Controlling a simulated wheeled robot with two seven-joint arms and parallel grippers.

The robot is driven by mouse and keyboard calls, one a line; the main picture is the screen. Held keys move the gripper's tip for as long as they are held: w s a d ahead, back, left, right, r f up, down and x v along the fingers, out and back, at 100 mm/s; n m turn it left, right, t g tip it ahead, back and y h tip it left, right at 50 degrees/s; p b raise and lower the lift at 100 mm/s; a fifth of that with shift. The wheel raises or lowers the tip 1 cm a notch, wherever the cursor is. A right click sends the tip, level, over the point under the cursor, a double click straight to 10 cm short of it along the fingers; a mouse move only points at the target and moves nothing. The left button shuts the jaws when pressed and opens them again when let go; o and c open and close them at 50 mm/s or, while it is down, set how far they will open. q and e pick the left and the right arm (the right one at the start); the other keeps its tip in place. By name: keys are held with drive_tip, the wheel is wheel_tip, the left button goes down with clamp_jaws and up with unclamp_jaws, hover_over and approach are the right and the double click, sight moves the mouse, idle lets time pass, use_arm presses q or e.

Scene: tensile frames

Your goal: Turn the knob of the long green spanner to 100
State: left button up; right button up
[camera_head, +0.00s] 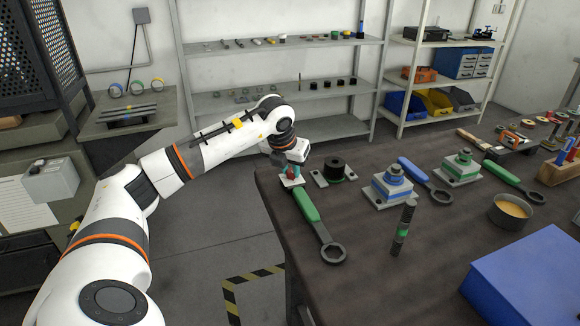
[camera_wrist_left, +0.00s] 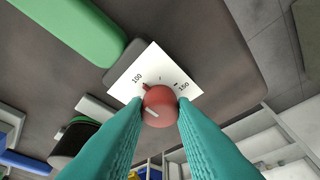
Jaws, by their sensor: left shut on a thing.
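The long green spanner (camera_head: 306,206) lies near the left edge of the table, its dark ring end toward me. Its green handle (camera_wrist_left: 85,30) shows at the upper left in the left wrist view. At the handle's end is a white scale plate (camera_wrist_left: 150,65) with the marks 100 and 150. The red knob (camera_wrist_left: 160,106) stands over the plate. A small red pointer on the knob points toward the 100 side; whether it lines up exactly I cannot tell. My left gripper (camera_head: 291,178) is shut on the knob, with its teal fingers (camera_wrist_left: 161,108) on either side. My right gripper is out of view.
A dark cylinder on a plate (camera_head: 334,168) stands just right of the gripper. A blue-and-grey block (camera_head: 393,188), a blue spanner (camera_head: 425,181), a banded rod (camera_head: 404,230) and a blue box (camera_head: 535,280) lie farther right. Bare table surrounds the spanner's ring end.

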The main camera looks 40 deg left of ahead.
use_arm(q)
drive_tip(key=o, duration=1)
drive_tip(key=shift+r, duration=0.1)
drive_tip(key=shift+s+r, duration=0.15)
drive_tip(key=shift+r, duration=0.15)
drive_tip(key=p+v, duration=0.1)
drive_tip(key=v, duration=1)
drive_tip(key=shift+r, duration=0.1)
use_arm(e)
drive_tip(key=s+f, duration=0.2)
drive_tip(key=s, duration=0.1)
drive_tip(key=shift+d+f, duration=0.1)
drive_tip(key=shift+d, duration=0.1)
